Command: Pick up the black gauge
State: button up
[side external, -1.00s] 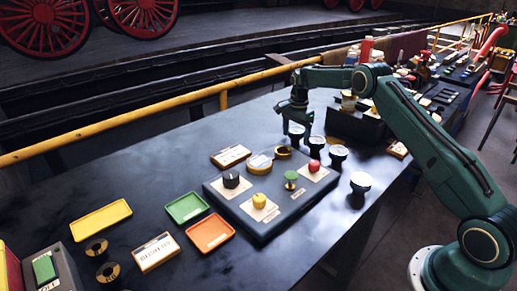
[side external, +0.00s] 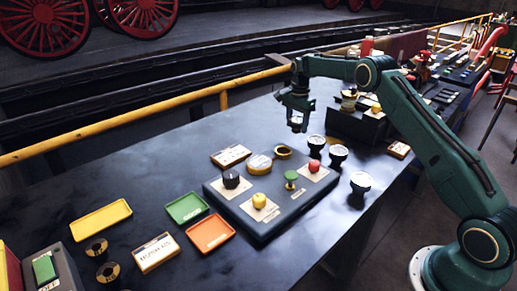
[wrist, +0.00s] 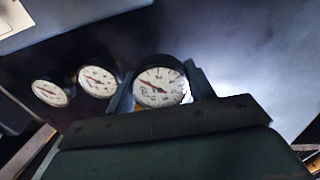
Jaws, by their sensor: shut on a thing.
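My gripper (side external: 297,121) is shut on a black gauge and holds it above the dark table, behind the panel of knobs. In the wrist view this gauge (wrist: 158,88) has a white dial and black rim and sits between the two fingers. In the side view the fingers mostly hide it. Three other dark-bodied gauges with pale faces stand on the table: one near the gripper (side external: 316,142), one to its right (side external: 338,152) and one nearer the table's front edge (side external: 361,181). Two of them show at the left in the wrist view (wrist: 97,81).
A dark panel (side external: 262,232) with several knobs lies in front of the gripper. Yellow (side external: 100,219), green (side external: 186,207) and orange (side external: 210,233) trays lie to the left. A dark box (side external: 355,126) stands to the right. The table's back left is clear.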

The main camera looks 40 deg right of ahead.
aim_at(295, 120)
notch_tip(295, 120, up, 6)
jog(key=shift+f, duration=0.15)
jog(key=shift+a, duration=0.1)
dwell(0.6)
jog(key=shift+a, duration=0.5)
jog(key=s+a, duration=0.5)
jog(key=a, duration=0.7)
jog(key=shift+s, duration=0.25)
jog(key=shift+f, duration=0.25)
jog(key=shift+d+f, duration=0.1)
jog(key=shift+f, duration=1.55)
